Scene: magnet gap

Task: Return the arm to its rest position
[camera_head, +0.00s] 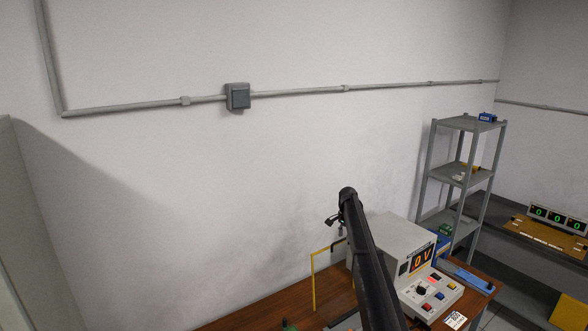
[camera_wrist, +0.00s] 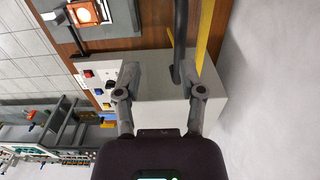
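My arm (camera_head: 370,270) rises from the bottom of the head view and bends at its top, above the workbench. A small dark part hangs at its bent end, too small there to show finger state. In the wrist view my gripper (camera_wrist: 162,70) has its two grey fingers spread apart, with nothing visibly held between them. Behind the fingers lies the pale instrument box (camera_wrist: 155,75). A black bar (camera_wrist: 181,35) appears between the fingers in the picture; I cannot tell its distance from them.
The instrument box (camera_head: 392,240) with a red display stands on the wooden bench (camera_head: 270,308), beside a yellow frame (camera_head: 314,285). A wall switch (camera_head: 238,96) and conduit run behind. Space above the bench's left looks clear.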

